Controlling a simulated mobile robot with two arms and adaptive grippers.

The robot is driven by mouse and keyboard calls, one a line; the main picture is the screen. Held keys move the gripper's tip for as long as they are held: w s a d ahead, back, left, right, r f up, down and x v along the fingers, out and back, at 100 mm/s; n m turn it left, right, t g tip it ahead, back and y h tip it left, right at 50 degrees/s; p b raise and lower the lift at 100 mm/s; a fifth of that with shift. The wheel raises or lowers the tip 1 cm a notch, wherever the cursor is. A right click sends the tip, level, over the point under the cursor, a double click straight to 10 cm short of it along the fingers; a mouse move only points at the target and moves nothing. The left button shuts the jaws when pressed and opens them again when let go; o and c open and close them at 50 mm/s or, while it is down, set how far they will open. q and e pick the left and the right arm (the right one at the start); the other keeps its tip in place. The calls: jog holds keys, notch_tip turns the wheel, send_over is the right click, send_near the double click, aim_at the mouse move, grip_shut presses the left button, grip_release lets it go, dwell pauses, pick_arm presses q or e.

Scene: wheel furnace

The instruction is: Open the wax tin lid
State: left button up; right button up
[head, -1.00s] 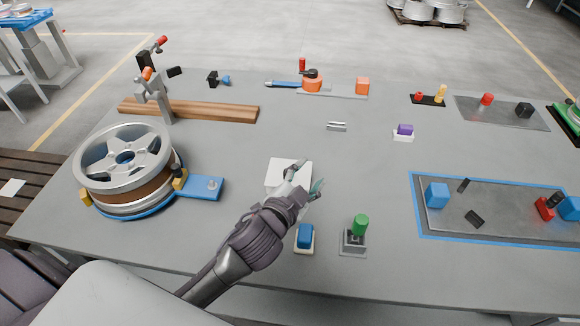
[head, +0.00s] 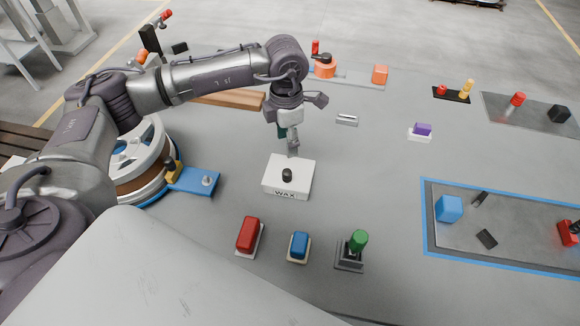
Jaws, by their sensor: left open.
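The wax tin (head: 272,189) is a white box marked WAX near the middle of the table. Its flat white lid (head: 302,166) lies on top, with a small black knob (head: 287,175) at its centre. The lid looks closed. My left gripper (head: 291,150) is open and points down just above and behind the knob. It holds nothing, and a small gap to the knob seems to show. My right gripper is not in the head view.
A red block (head: 248,234), a blue block (head: 299,246) and a green-topped fixture (head: 358,241) stand in front of the tin. A wheel (head: 150,165) with a blue bracket (head: 195,181) is at left.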

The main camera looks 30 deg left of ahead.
aim_at(287, 171)
pick_arm(q)
notch_tip(287, 171, down, 12)
jog(key=p, duration=0.3)
jog(key=shift+s+f, duration=0.1)
jog(key=shift+f, duration=0.65)
grip_shut()
